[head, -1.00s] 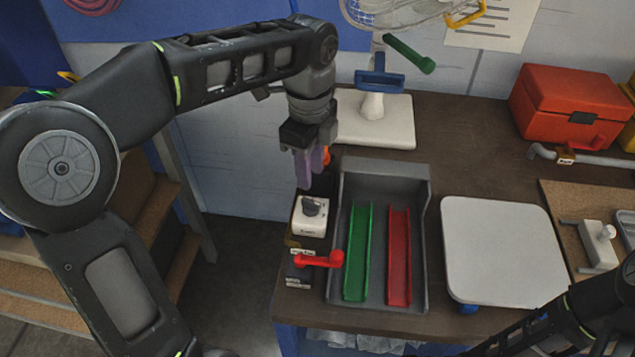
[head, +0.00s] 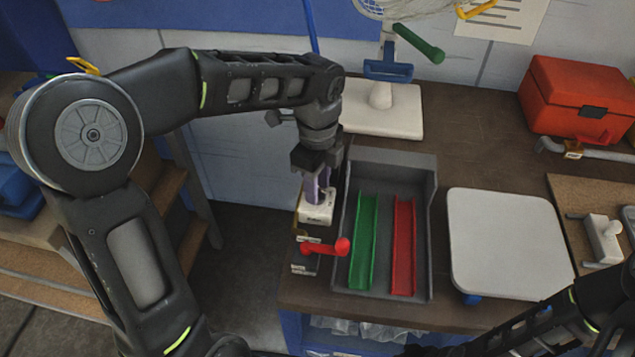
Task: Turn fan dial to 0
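The dial unit is a small white box (head: 317,212) at the left edge of the table, beside the grey tray. Its dark knob is mostly hidden by my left gripper, so its setting cannot be read. My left gripper (head: 318,190) points straight down with its purple fingers at the top of the box, at the knob. I cannot tell whether the fingers are closed on the knob. The fan (head: 390,8), with a wire cage and white base (head: 385,112), stands at the back, cut off by the top edge. My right gripper is out of view.
A red lever (head: 325,246) sits just in front of the dial box. The grey tray (head: 428,200) with green and red channels is close on the right. A white board (head: 508,240) and a red toolbox (head: 575,95) are farther right.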

